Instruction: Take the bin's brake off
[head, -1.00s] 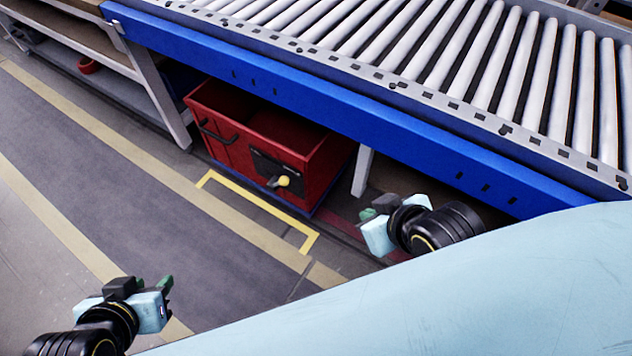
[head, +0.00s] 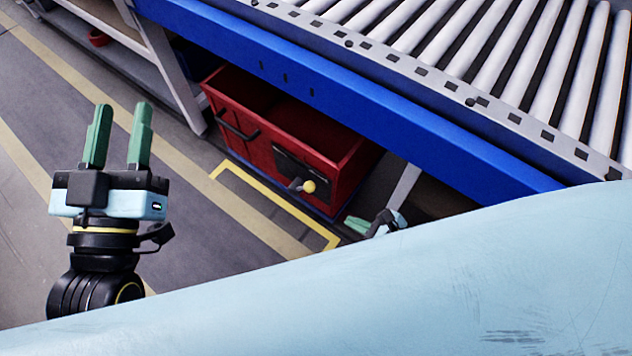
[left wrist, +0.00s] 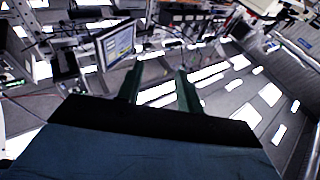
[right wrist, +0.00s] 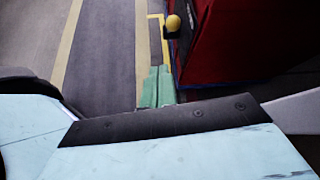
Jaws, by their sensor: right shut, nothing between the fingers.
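The red bin (head: 355,166) stands on the floor under the conveyor. A dark plate on its front carries a brake lever with a yellow knob (head: 308,186); the knob also shows in the right wrist view (right wrist: 173,23). My right gripper (head: 356,224) is low in front of the bin's right corner, mostly hidden behind my own body. In the right wrist view its green fingers (right wrist: 157,86) are together and empty, apart from the knob, which lies beyond the tips. My left gripper (head: 118,135) is raised at the left, its green fingers apart and empty, far from the bin.
The blue conveyor frame (head: 370,100) with rollers runs above the bin. A grey conveyor leg (head: 398,190) stands just right of it. Yellow tape (head: 270,203) marks the floor in front. Open floor lies to the left. A shelf rack (head: 165,60) stands at the back left.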

